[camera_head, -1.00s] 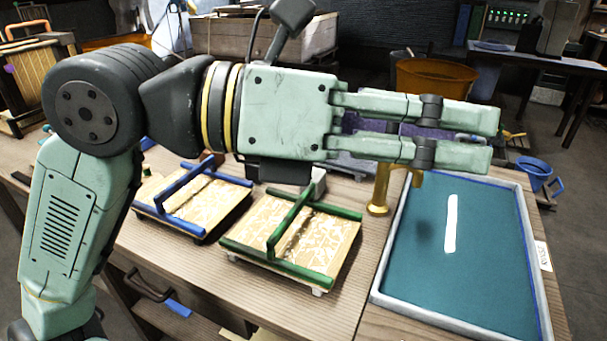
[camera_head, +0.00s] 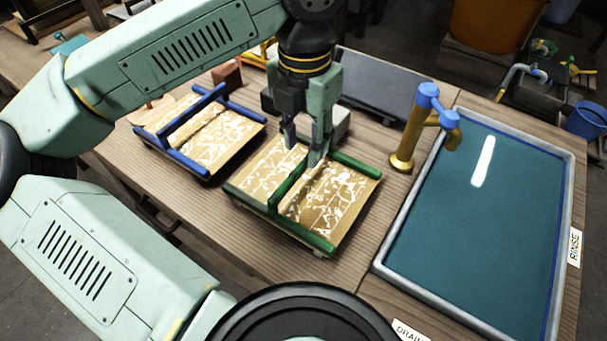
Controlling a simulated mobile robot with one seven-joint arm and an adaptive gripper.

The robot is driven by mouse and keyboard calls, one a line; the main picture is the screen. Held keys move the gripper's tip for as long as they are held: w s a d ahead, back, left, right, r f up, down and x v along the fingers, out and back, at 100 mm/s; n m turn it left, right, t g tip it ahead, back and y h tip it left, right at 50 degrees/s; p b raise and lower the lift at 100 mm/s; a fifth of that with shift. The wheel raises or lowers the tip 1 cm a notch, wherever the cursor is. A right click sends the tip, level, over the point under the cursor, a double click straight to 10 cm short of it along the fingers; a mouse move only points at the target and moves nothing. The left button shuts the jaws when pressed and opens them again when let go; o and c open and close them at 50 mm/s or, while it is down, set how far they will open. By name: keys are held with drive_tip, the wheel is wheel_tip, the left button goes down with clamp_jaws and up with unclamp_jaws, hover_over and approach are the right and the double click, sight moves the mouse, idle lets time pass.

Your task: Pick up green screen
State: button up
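The green screen (camera_head: 260,165) lies flat on the wooden bench, a tan patterned panel with green side bars and a green handle bar (camera_head: 284,191) across its middle. My gripper (camera_head: 302,150) points down over the handle's far part, with a gap between its two fingers. One fingertip is left of the handle line and the other is near or over the bar. The fingers hide that stretch of handle, so I cannot tell whether they touch it. The screen rests on the bench.
A similar blue screen (camera_head: 225,138) lies to the left. A brass tap (camera_head: 407,148) with a blue handle stands to the right, beside the teal rinse basin (camera_head: 574,190). A dark flat slab (camera_head: 378,82) lies behind the green screen. Bare bench (camera_head: 200,205) shows in front of the screens.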

sight(303, 162)
drive_tip(key=shift+s+f+p, duration=0.15)
drive_tip(key=shift+f+p, duration=0.75)
drive_tip(key=shift+f, duration=1.85)
drive_tip(key=shift+c, duration=0.4)
clamp_jaws()
